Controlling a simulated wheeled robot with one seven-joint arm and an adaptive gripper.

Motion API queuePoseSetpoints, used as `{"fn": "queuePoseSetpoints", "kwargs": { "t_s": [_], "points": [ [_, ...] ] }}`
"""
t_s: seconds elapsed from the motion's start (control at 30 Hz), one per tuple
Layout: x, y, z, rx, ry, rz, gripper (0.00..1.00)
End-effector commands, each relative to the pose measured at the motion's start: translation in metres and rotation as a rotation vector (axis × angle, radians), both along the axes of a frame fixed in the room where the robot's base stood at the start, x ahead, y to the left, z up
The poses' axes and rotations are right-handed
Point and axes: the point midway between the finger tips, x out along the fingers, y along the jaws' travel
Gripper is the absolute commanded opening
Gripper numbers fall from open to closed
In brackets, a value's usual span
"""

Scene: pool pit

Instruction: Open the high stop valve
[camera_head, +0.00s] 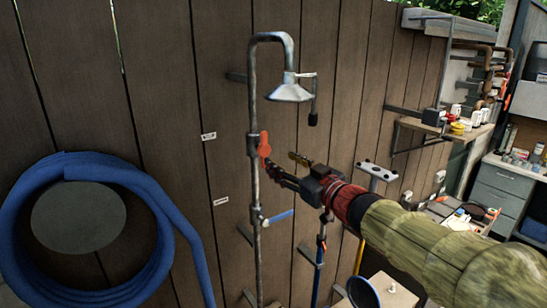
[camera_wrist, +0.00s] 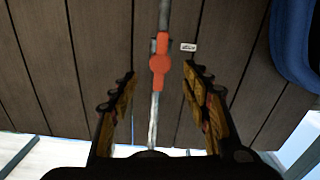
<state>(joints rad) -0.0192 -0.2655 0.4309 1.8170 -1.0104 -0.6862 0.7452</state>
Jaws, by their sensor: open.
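The high stop valve has an orange-red handle (camera_head: 264,145) on the vertical grey shower pipe (camera_head: 256,185), below the shower head. In the camera_head view the handle hangs roughly along the pipe, tilted slightly. In the wrist view the handle (camera_wrist: 160,65) shows between the fingertips, apart from both. My gripper (camera_head: 280,161) is open and empty, just right of the handle and slightly below it, pointing toward the pipe. A lower valve with a blue handle (camera_head: 280,216) sits further down the same pipe, its handle sticking out to the right.
A brown plank wall (camera_head: 160,70) stands behind the pipe. A coiled blue hose (camera_head: 150,210) hangs at the left. The shower head (camera_head: 290,90) juts out above my gripper. Shelves with cups and jars (camera_head: 440,125) are at the right.

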Motion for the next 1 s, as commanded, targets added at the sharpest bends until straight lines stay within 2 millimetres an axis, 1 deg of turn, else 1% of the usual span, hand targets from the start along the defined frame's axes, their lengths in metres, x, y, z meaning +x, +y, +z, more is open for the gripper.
{"fn": "queuePoseSetpoints", "kwargs": {
  "t_s": [0.1, 0.23, 0.57, 0.67, 0.77, 0.87, 0.9, 0.97, 1.0],
  "points": [
    [-0.012, -0.009, 0.001, 0.001, 0.0, -0.001, 0.48],
    [-0.019, -0.013, 0.001, 0.001, -0.001, -0.001, 0.48],
    [-0.02, -0.013, 0.0, 0.0, 0.0, 0.0, 0.48],
    [-0.019, -0.015, -0.002, -0.028, -0.01, -0.009, 0.48],
    [-0.009, -0.033, -0.014, -0.093, 0.005, -0.084, 0.48],
    [0.001, -0.068, -0.047, -0.161, 0.078, -0.216, 0.48],
    [0.001, -0.084, -0.062, -0.189, 0.12, -0.276, 0.48],
    [-0.004, -0.109, -0.084, -0.228, 0.189, -0.362, 0.48],
    [-0.011, -0.125, -0.098, -0.252, 0.236, -0.415, 0.48]
  ]
}}
